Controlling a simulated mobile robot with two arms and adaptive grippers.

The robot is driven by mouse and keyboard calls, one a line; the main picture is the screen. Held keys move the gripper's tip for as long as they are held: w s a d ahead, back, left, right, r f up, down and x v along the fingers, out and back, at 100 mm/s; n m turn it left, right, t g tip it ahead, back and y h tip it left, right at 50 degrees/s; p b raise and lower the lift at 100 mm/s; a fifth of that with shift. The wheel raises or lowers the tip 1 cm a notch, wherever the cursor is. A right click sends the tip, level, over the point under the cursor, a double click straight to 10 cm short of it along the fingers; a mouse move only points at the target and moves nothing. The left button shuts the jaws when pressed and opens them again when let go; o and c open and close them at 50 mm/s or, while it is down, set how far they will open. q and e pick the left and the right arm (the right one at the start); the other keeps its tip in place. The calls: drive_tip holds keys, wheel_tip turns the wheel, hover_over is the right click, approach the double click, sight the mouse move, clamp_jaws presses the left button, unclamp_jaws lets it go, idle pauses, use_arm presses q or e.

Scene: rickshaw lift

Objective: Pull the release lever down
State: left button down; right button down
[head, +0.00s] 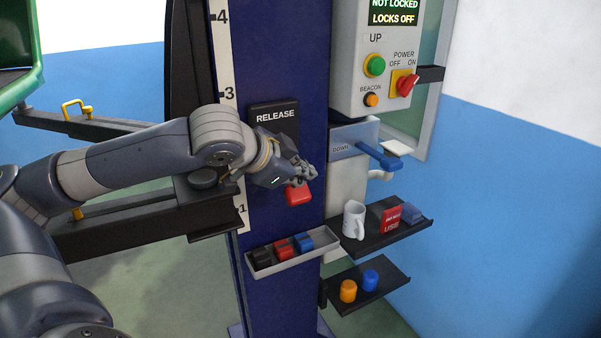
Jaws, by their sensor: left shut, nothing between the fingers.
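The release lever's red handle (298,194) shows low on the blue lift column, below the black plate labelled RELEASE (273,116). My left gripper (306,174) is shut and empty. It is just above the red handle in the picture and hides the part of the lever between handle and plate. I cannot tell whether the fingers touch the handle. My right gripper does not show.
A control box (378,55) reads NOT LOCKED, LOCKS OFF. Below it is a blue DOWN lever (380,156). A grey tray (262,271) and a lower shelf (368,299) hold small items.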

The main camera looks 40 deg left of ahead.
use_arm(q)
wheel_tip(320, 180, up, 10)
idle(0.7)
idle(0.5)
